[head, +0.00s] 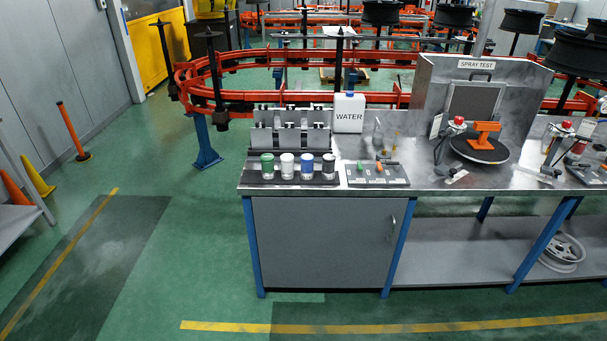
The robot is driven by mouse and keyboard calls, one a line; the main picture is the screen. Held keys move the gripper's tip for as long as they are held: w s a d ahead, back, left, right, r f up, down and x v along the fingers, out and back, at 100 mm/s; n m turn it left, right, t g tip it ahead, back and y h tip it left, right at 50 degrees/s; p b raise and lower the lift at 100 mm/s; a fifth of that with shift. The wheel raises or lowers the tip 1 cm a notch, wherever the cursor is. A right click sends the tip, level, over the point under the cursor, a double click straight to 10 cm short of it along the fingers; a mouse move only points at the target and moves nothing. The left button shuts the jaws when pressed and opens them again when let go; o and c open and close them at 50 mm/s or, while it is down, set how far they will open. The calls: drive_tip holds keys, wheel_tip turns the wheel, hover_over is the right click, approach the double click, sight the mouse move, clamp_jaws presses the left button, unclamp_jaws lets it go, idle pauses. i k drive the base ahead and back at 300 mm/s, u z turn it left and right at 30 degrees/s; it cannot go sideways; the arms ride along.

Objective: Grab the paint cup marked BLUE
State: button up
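A row of small paint cups stands at the left front of the metal workbench. The blue cup (307,166) is third from the left and stands upright on a dark tray (260,181). The white cup (287,167) is just left of it. The dark cup (328,167) is just right of it, and the green cup (267,166) is at the left end. Any lettering on the cups is too small to read. My gripper is not in view.
A grey rack (262,137) stands close behind the cups. A white WATER jug (349,113) is behind right. A panel with coloured knobs (378,175) lies right of the cups. A SPRAY TEST booth (480,66) stands farther right. The green floor in front is clear.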

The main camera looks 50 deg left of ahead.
sight(306, 172)
drive_tip(key=z, duration=0.4)
drive_tip(key=k, duration=0.35)
drive_tip(key=u, duration=2.6)
drive_tip(key=i, duration=0.95)
drive_tip(key=u, duration=0.2)
